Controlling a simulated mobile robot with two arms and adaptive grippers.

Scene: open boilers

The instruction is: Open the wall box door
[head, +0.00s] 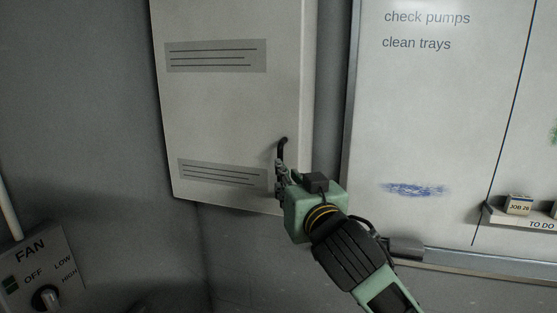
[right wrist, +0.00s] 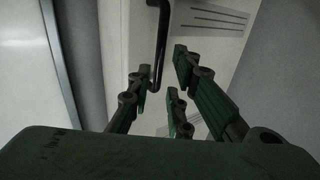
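The wall box (head: 225,110) is a pale grey cabinet on the wall in the head view. Its door is shut and has two dark-lined label strips. A black bar handle (head: 283,143) is near the door's lower right edge; it also shows at the top of the right wrist view (right wrist: 162,35). My right gripper (head: 280,174) is at the handle's lower end. In the right wrist view its fingers (right wrist: 160,85) are spread apart, with the handle's lower end between or just beyond them; I cannot tell whether they touch it. My left gripper is not in view.
A fan control panel (head: 40,270) with a knob is at lower left. Bare wall lies below the box.

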